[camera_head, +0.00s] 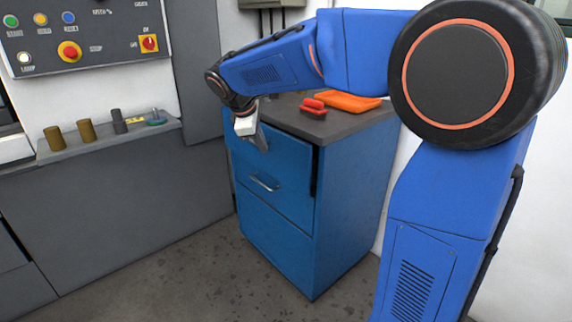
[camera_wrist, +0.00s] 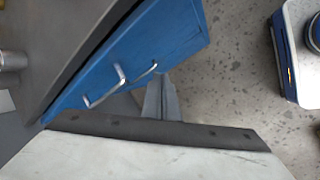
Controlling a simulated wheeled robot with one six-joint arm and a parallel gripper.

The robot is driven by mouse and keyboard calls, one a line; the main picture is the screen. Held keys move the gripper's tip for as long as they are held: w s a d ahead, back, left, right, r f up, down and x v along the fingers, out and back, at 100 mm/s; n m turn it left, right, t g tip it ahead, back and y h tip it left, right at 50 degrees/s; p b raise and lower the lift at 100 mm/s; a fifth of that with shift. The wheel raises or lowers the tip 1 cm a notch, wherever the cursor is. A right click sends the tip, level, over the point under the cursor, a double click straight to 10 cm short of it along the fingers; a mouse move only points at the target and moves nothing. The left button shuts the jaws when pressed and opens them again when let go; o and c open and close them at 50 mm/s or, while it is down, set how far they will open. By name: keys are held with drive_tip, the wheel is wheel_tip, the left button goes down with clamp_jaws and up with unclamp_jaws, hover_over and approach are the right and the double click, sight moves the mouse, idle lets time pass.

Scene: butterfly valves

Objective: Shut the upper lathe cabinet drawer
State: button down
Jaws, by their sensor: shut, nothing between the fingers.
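The blue lathe cabinet (camera_head: 350,190) stands in the middle of the head view. Its upper drawer (camera_head: 290,178) has a silver handle (camera_head: 265,182). A dark gap shows along the drawer's right edge, so its front stands a little out from the cabinet. My gripper (camera_head: 263,146) is shut and empty, pointing down in front of the upper part of that drawer front. I cannot tell whether it touches the front. In the wrist view, the shut fingers (camera_wrist: 164,82) show beside the blue front (camera_wrist: 170,35), with two silver handles visible.
A red object (camera_head: 314,106) and an orange tray (camera_head: 347,102) lie on the cabinet's dark top. A grey lathe (camera_head: 110,190) with a control panel (camera_head: 85,35) and a shelf of small cylinders stands at left. Speckled floor (camera_head: 200,285) is free in front.

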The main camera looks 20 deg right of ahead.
sight(297, 159)
drive_tip(key=shift+s+d+f+n+g, duration=0.1)
drive_tip(key=shift+d+f+n+g, duration=0.4)
drive_tip(key=shift+d+f+n, duration=1.65)
drive_tip(key=shift+d+f+n+g, duration=0.5)
drive_tip(key=shift+d+f+n, duration=1.5)
drive_tip(key=shift+n, duration=0.35)
drive_tip(key=shift+f, duration=0.1)
drive_tip(key=shift+w+d, duration=0.25)
drive_tip(key=shift+d, duration=0.45)
drive_tip(key=shift+w+d, duration=0.2)
drive_tip(key=shift+d, duration=0.45)
drive_tip(key=shift+w+d, duration=0.25)
drive_tip(key=shift+d, duration=0.45)
